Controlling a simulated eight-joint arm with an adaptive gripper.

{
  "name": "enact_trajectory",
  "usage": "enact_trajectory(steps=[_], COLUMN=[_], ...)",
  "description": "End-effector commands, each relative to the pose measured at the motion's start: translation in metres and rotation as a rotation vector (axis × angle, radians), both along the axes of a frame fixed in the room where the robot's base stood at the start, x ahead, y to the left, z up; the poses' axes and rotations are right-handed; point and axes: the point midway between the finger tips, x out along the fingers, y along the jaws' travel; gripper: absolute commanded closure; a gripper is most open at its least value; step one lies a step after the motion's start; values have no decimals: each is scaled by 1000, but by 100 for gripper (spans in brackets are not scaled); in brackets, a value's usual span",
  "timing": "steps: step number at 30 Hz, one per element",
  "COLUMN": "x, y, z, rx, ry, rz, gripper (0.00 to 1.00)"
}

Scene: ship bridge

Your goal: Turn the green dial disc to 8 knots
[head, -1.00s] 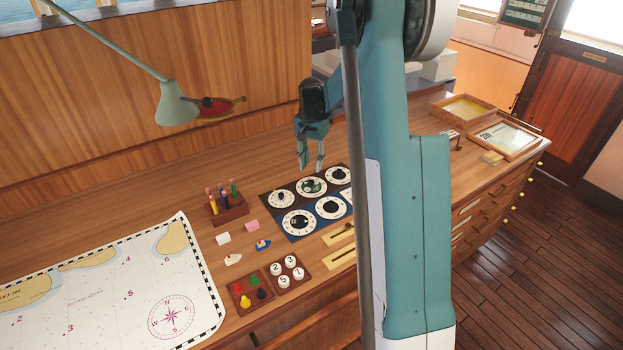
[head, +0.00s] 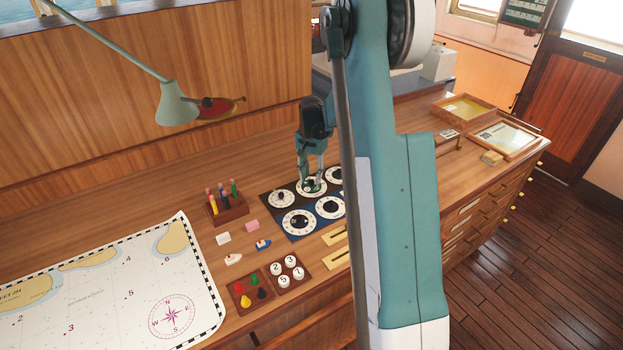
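A dark panel (head: 265,198) on the desk carries several white-ringed dials in two rows. The dial in the middle of the far row (head: 312,192) is partly hidden behind my gripper; in the earlier view its centre disc looked green. My gripper (head: 312,186) points down at this dial, its two fingertips at the centre, one to each side. The fingers stand a little apart, but at this size I cannot tell whether they touch the disc. The dial's numbers and pointer are too small to read.
A rack of coloured pens (head: 228,208), a pink block (head: 252,225) and small boats (head: 263,245) stand left of the panel. A chart (head: 120,290) covers the left desk. A lamp (head: 177,104) hangs at upper left. Wooden sliders (head: 336,256) lie in front.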

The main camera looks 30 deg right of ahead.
Motion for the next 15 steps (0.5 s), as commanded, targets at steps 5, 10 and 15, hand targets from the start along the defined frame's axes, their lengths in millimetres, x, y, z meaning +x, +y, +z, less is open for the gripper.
enact_trajectory(steps=[5,10,15], x=[0,0,0], y=[0,0,0], z=[-10,-13,-13], rx=[0,0,0], ry=[0,0,0], rz=[0,0,0], gripper=[71,71,71])
